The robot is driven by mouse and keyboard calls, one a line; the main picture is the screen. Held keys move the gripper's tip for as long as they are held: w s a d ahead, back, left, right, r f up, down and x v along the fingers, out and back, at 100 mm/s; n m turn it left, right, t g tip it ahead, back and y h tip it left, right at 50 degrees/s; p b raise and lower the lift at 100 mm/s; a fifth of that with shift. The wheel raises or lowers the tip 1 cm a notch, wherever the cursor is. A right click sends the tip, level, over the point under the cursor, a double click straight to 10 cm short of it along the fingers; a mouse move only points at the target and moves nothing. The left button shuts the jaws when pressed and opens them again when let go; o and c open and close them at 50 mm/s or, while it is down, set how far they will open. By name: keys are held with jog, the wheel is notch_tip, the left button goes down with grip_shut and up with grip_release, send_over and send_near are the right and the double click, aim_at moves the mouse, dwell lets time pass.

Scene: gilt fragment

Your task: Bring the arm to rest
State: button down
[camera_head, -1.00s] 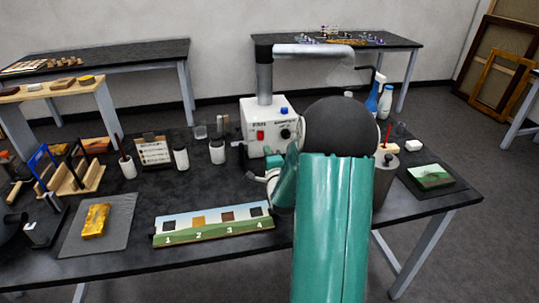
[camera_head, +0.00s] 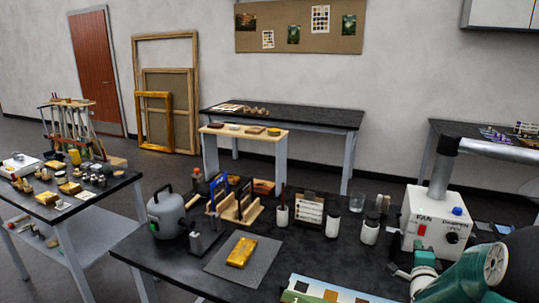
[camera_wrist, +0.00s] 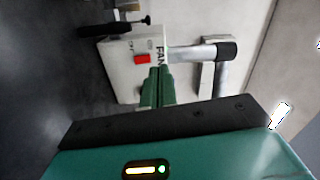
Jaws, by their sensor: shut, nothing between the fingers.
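My arm (camera_head: 462,281) shows at the lower right of the head view as teal links with a dark rounded joint at the picture edge. It is in front of the white fan box. In the wrist view my gripper (camera_wrist: 158,75) shows as two green fingers, closed together and empty. The fingers point at the white fan box (camera_wrist: 125,68) with its red switch. I cannot tell how far the fingertips are from it. In the head view the fan box (camera_head: 432,222) stands on the black table with a grey duct rising from it.
The black table (camera_head: 155,265) holds a gold fragment (camera_head: 241,251) on a grey mat (camera_head: 218,262), a numbered strip (camera_head: 325,292), white jars (camera_head: 370,231), a wooden rack (camera_head: 238,211) and a grey canister (camera_head: 166,215). A side table (camera_head: 90,207) stands left. Floor shows between them.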

jog(key=s+a+r+n+g+y, duration=0.2)
jog(key=a+r+n, duration=0.25)
jog(key=a, duration=0.45)
jog(key=s+a+r+n+g+y, duration=0.25)
jog(key=a+n, duration=0.35)
jog(key=a, duration=0.3)
jog(key=s+a+r+n+g+y, duration=0.1)
jog(key=s+a+n+g, duration=0.2)
jog(key=s, duration=0.8)
jog(key=s+a+n+g+y, duration=0.2)
jog(key=s+a+n+g, duration=0.1)
jog(key=s+a+n, duration=0.5)
jog(key=s+a, duration=0.3)
jog(key=shift+a+r, duration=0.35)
jog(key=shift+r, duration=0.05)
